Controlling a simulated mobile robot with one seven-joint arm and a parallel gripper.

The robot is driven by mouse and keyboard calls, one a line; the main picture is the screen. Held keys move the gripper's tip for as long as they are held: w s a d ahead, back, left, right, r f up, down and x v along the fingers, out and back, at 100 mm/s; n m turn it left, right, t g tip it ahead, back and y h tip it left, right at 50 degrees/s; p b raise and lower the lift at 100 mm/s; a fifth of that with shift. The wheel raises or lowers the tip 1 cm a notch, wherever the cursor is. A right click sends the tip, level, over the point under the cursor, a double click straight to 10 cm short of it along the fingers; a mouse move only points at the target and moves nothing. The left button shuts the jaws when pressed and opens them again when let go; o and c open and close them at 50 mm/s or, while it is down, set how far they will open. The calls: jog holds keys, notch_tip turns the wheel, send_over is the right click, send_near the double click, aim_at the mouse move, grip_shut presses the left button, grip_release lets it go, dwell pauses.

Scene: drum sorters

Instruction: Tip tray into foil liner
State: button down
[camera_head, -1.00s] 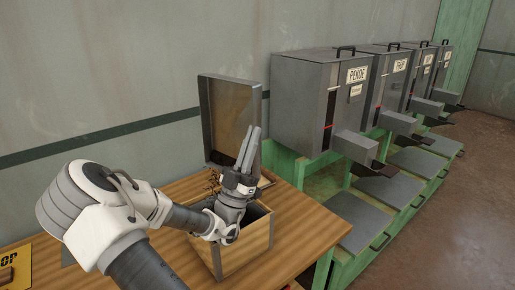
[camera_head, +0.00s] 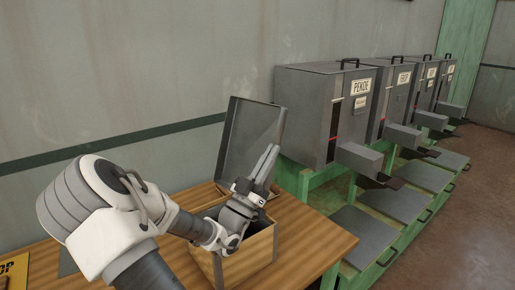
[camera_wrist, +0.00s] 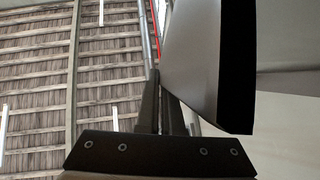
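The grey metal tray (camera_head: 248,125) stands steeply on edge over the back of an open wooden box (camera_head: 252,258) in the head view. My gripper (camera_head: 272,150) points upward in front of the tray, its two fingers close together and apparently shut on the tray's rim. The tray's visible inner face looks bare and grey. In the wrist view, the gripper fingers (camera_wrist: 162,95) rise beside a large grey surface of the tray (camera_wrist: 207,65). The inside of the box is mostly hidden by my wrist, so the foil liner and its contents cannot be made out.
The box stands on a wooden table (camera_head: 310,245). Right of it, a row of grey drum sorters, the nearest labelled PEKOE (camera_head: 325,105), sits on a green frame with flat grey trays (camera_head: 362,230) below. A yellow sign (camera_head: 15,270) lies at the table's left.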

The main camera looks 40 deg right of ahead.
jog(key=w+d+f+g+y+p, duration=0.2)
jog(key=d+f+y+p, duration=0.9)
jog(key=d+f+y, duration=0.3)
jog(key=d, duration=0.3)
jog(key=shift+w, duration=0.25)
jog(key=shift+f+p, duration=0.1)
jog(key=shift+p, duration=0.2)
notch_tip(320, 180, up, 4)
jog(key=p, duration=0.3)
jog(key=shift+p, duration=0.4)
